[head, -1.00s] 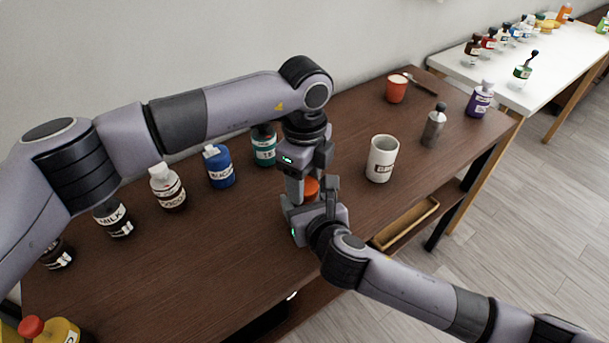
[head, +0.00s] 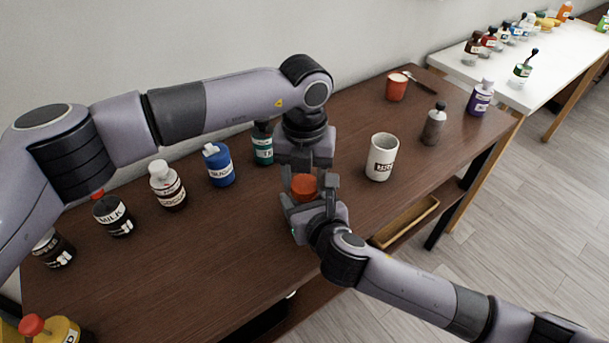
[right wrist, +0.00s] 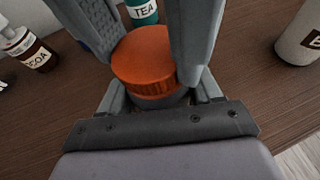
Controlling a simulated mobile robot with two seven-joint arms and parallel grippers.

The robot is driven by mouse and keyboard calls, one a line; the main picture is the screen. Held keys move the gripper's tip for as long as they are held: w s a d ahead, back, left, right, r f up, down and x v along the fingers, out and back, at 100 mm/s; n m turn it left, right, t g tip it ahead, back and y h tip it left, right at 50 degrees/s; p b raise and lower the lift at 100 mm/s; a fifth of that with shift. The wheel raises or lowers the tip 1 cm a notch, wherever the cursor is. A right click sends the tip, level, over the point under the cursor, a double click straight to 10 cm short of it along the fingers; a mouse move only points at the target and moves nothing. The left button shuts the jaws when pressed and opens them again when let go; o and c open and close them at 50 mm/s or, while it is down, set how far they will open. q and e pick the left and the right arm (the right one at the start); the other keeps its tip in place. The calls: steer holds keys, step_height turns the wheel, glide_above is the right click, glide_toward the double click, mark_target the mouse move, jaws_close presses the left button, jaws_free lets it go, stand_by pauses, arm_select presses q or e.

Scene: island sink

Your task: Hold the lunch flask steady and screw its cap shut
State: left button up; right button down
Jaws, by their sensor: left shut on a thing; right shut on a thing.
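The lunch flask stands upright on the brown table, mostly hidden by my grippers. Its orange ridged cap (head: 304,188) sits on top of it; the cap also shows in the right wrist view (right wrist: 150,62). A dark grey strip of the flask (right wrist: 165,98) shows under the cap. My right gripper (head: 312,205) comes in from the front right, low, and is shut on the flask body below the cap. My left gripper (head: 304,177) points down from above, its fingers on either side of the cap, shut on it. I cannot tell how tightly the cap is seated.
Several labelled bottles stand along the back left, among them milk (head: 114,217), cocoa (head: 168,188), sugar (head: 220,166) and tea (head: 263,146). A white mug (head: 382,158) stands close on the right. Behind it are a grey bottle (head: 433,128) and an orange cup (head: 397,87).

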arm_select(q)
steer(key=m, duration=0.3)
steer(key=o, duration=1.2)
steer(key=shift+s, duration=0.1)
steer(key=shift+c, duration=0.2)
steer(key=shift+r, duration=2.25)
steer(key=shift+c, duration=0.3)
